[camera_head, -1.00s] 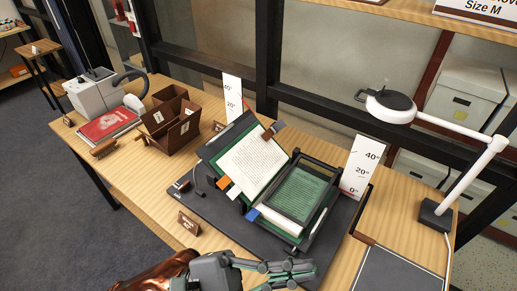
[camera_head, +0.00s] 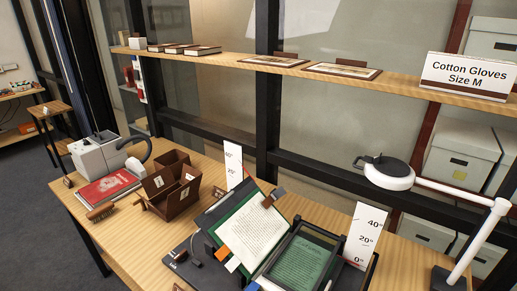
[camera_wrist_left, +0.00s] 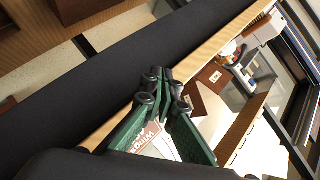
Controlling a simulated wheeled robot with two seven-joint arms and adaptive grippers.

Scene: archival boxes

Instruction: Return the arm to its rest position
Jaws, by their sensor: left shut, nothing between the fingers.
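My left gripper (camera_wrist_left: 165,90) shows in the left wrist view with its dark green fingers shut together and nothing between them. It is out of the head view, as is my right gripper. In the head view an open book (camera_head: 254,231) rests on a dark cradle (camera_head: 208,220), with coloured tabs at its edge. A framed pane (camera_head: 300,256) covers its right page.
The wooden table (camera_head: 138,242) carries a brown box (camera_head: 172,195), a red book (camera_head: 108,188), a brush (camera_head: 100,212), a grey machine (camera_head: 98,156) and a white lamp (camera_head: 388,176). A shelf (camera_head: 225,63) with a "Cotton Gloves" sign (camera_head: 466,75) runs behind.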

